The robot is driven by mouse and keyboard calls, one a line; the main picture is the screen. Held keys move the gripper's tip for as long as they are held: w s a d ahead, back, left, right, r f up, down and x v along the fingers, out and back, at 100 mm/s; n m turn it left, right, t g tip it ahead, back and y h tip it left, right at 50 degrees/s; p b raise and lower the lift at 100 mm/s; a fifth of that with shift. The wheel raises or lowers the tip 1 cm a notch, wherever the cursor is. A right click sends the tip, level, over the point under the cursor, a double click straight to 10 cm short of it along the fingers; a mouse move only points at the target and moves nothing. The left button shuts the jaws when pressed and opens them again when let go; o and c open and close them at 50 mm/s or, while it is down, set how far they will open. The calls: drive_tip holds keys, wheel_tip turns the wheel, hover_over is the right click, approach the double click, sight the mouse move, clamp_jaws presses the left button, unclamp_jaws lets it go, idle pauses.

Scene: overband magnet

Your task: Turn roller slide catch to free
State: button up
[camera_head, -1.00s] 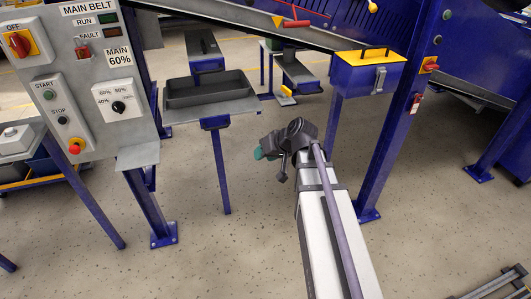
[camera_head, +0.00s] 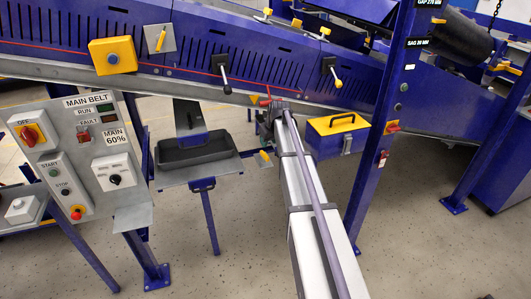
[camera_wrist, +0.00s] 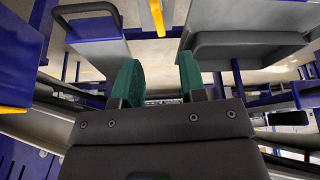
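No part is labelled as the roller slide catch, and I cannot tell which fitting it is. In the head view, my arm reaches to just below the conveyor's lower edge, beside a small red handle (camera_head: 263,101); the fingertips are hidden there.
The MAIN BELT control panel (camera_head: 85,150) stands at left, with a dark tray (camera_head: 195,152) to its right. A blue and yellow box (camera_head: 337,135) hangs close right of my arm. A blue post (camera_head: 385,110) stands beyond it.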

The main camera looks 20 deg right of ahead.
sight(265, 154)
drive_tip(key=b+x, duration=0.8)
drive_tip(key=x, duration=0.2)
drive_tip(key=shift+s+d, duration=0.1)
drive_tip(key=shift+r, duration=0.15)
drive_tip(key=shift+c, duration=0.4)
clamp_jaws()
